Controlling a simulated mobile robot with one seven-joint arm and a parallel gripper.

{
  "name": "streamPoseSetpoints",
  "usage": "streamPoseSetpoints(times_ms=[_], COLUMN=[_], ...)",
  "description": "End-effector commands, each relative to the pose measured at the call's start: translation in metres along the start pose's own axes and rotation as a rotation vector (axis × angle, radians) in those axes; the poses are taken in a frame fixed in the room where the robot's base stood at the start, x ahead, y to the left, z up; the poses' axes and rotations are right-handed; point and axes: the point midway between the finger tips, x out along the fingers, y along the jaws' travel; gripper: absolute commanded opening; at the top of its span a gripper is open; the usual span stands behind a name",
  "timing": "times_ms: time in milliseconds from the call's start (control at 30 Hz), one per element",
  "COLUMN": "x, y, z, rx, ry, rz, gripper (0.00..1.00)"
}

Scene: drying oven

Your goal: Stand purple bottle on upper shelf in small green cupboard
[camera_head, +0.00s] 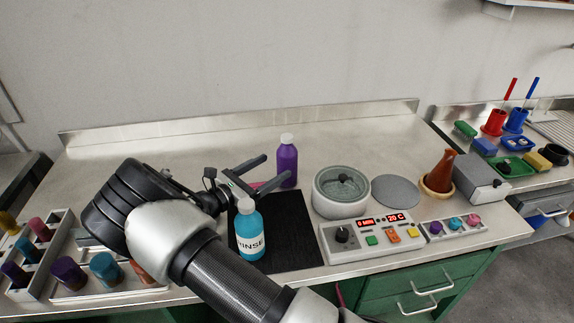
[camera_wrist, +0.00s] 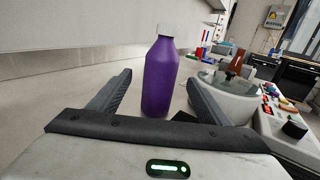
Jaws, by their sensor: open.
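The purple bottle (camera_head: 287,162) with a white cap stands upright at the back of the bench, behind the black mat (camera_head: 294,217). In the wrist view the purple bottle (camera_wrist: 160,76) is upright ahead of my gripper, lined up with the gap between the fingers. My gripper (camera_head: 249,170) is open and empty, its two fingers pointing toward the bottle from the left. In the wrist view my gripper (camera_wrist: 158,88) has one finger on each side of the gap. I cannot tell how far the fingertips are from the bottle. The small green cupboard and its upper shelf are not recognisable in view.
A blue RINSE bottle (camera_head: 250,232) stands on the mat, close in front of my gripper. A grey round pot (camera_head: 341,193) and a control panel (camera_head: 372,236) stand to the right. Racks of coloured jars (camera_head: 108,270) are at left. The back left bench is clear.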

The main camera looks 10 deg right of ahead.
Motion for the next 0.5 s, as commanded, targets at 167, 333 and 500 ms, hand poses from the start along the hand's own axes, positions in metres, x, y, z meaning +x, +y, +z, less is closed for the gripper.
streamPoseSetpoints(times_ms=[167,333,500], x=[0.037,0.055,0.063], y=[-0.001,0.000,-0.001], z=[0.000,0.000,-0.001], rx=[0.000,0.002,0.001], ry=[0.000,0.001,0.000], rz=[-0.002,-0.001,-0.002], gripper=[0.71,0.71,0.71])
